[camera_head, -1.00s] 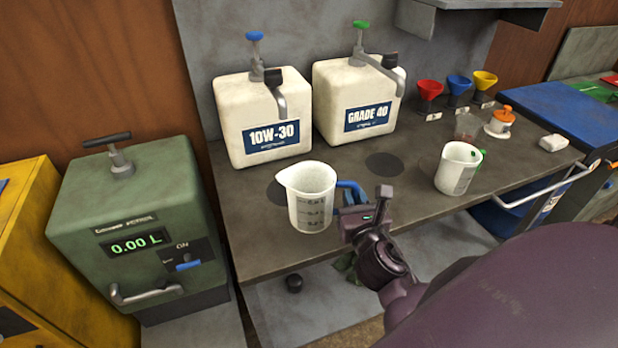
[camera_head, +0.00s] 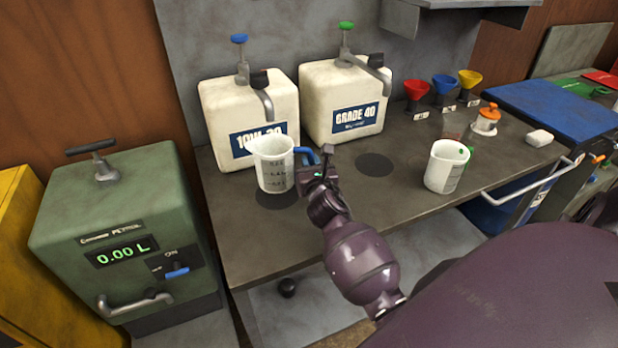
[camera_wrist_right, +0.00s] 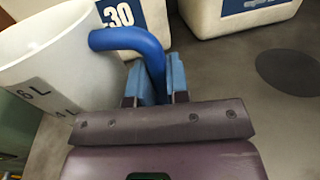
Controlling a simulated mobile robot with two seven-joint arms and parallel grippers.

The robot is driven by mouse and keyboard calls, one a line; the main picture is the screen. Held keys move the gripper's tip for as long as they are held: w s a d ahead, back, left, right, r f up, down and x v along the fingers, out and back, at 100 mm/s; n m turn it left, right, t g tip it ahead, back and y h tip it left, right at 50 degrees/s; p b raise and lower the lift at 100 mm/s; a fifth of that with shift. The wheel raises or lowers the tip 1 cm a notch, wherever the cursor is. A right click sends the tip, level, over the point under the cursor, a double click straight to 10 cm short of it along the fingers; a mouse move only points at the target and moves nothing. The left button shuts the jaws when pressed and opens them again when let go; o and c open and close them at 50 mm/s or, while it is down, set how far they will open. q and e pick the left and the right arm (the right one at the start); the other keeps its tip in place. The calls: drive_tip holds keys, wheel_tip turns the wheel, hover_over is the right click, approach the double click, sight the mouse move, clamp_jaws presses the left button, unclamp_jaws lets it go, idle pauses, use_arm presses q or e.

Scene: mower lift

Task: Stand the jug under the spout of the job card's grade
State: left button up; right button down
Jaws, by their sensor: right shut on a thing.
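The 10W-30 container has a blue-knobbed pump and a spout (camera_head: 268,104) just behind the jug. The GRADE 40 container (camera_head: 345,100) has a green knob. No job card can be made out. My left gripper is not in view.
A second white jug with green on it (camera_head: 444,168) stands at the right of the bench (camera_head: 345,215). Red, blue and yellow funnels (camera_head: 444,85) stand at the back. The dark round mark (camera_head: 375,164) before GRADE 40 is clear. A green petrol unit (camera_head: 110,220) is at left.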

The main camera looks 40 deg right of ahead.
wheel_tip(320, 180, down, 4)
drive_tip(key=shift+r+b, duration=0.15)
drive_tip(key=shift+b, duration=0.45)
drive_tip(key=shift+w+f, duration=0.2)
drive_tip(key=shift+f, duration=0.1)
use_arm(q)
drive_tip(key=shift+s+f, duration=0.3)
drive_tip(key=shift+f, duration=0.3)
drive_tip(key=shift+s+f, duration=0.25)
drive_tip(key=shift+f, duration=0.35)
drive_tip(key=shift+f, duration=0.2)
use_arm(e)
drive_tip(key=shift+f, duration=0.2)
drive_tip(key=c, duration=1.2)
unclamp_jaws()
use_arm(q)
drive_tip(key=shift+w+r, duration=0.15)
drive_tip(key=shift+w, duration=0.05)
use_arm(e)
drive_tip(key=shift+o, duration=0.5)
drive_tip(key=shift+r, duration=0.1)
